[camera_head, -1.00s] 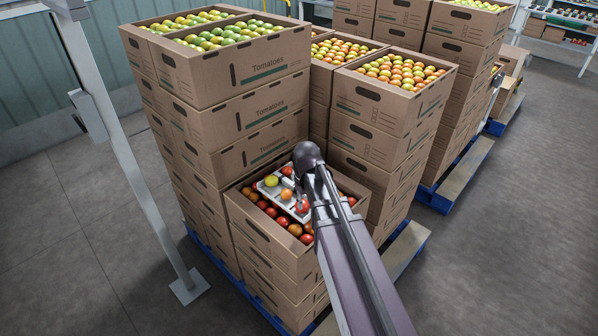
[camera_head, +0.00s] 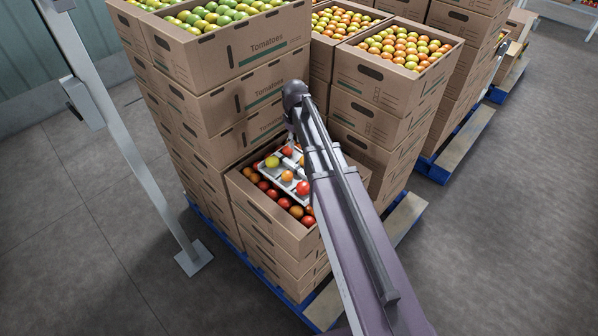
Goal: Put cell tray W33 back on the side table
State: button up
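A light grey cell tray (camera_head: 272,180) with a few tomatoes in it, red, orange and yellow, lies over the red tomatoes in a low open carton (camera_head: 268,218). It looks slightly tilted, and my arm covers its right side. No label on it can be read, so I cannot tell whether it is W33. My gripper (camera_head: 292,138) hangs from the wrist just above the tray's far side. Its fingers are mostly hidden, and I cannot tell whether they touch the tray. The side table cannot be made out for certain.
Tall carton stacks stand behind the low carton, with green tomatoes on the left stack (camera_head: 235,65) and orange ones on the right stack (camera_head: 395,85). A blue pallet (camera_head: 322,312) lies underneath. A grey metal post (camera_head: 120,130) stands at left. Floor is clear at left and right.

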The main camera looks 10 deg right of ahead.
aim_at(298, 168)
jog(key=shift+s+d+f+b, duration=0.1)
jog(key=shift+f+b, duration=4.1)
jog(key=shift+f, duration=0.05)
jog(key=f+b, duration=0.3)
jog(key=shift+s+d+f, duration=0.2)
jog(key=shift+s+d, duration=0.05)
jog(key=shift+f+b, duration=0.9)
jog(key=shift+b, duration=0.2)
jog(key=shift+f, duration=0.1)
grip_shut()
